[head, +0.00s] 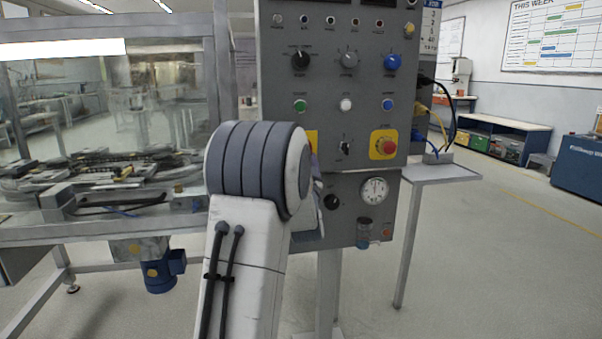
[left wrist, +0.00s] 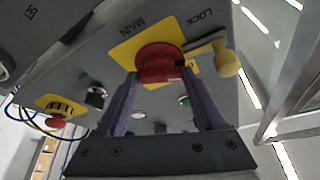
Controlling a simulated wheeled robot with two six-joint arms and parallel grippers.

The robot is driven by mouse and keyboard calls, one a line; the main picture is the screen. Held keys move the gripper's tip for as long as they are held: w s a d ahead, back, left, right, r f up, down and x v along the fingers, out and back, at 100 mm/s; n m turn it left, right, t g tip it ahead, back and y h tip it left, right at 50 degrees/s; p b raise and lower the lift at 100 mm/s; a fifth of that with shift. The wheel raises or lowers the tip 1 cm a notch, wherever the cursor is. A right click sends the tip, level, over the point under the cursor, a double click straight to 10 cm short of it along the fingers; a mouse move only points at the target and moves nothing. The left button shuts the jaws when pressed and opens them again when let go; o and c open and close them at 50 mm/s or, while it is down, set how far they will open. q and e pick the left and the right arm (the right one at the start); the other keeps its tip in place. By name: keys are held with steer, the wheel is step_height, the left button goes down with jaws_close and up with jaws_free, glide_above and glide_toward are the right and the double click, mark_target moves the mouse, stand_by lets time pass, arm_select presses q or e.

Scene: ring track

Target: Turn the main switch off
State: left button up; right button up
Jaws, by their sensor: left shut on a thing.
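The main switch (left wrist: 160,62) is a red round knob on a yellow plate (left wrist: 125,52) marked MAIN, seen in the left wrist view. My left gripper (left wrist: 160,78) has one purple finger on each side of the knob and is shut on it. I cannot tell from the knob which setting it stands at. In the head view my left arm hides the switch; only a sliver of its yellow plate (head: 312,142) shows. My right gripper is in neither view.
A yellow knob-like piece (left wrist: 228,65) sits beside the switch near the word LOCK. The grey control panel (head: 325,85) also carries a red emergency button (head: 390,147), dials and coloured buttons. A gauge (head: 375,190) is below. A glass-walled machine (head: 110,60) stands left.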

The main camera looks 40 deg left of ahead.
arm_select(q)
steer(key=shift+w+d+f+n+g+y+b, duration=0.1)
steer(key=shift+n+g+y+b, duration=0.45)
steer(key=shift+n, duration=0.6)
steer(key=shift+w+r+n+g+y+b, duration=0.1)
steer(key=shift+n+g+y+b, duration=0.25)
steer(key=shift+n+b, duration=0.55)
steer(key=shift+d+f+n+g+y+b, duration=0.1)
steer(key=shift+n+g+y+b, duration=0.3)
steer(key=shift+n, duration=1.25)
steer(key=shift+y, duration=0.3)
steer(key=o, duration=1.4)
steer(key=shift+a, duration=0.1)
steer(key=v, duration=1)
steer(key=shift+s+d, duration=0.15)
steer(key=shift+d, duration=0.05)
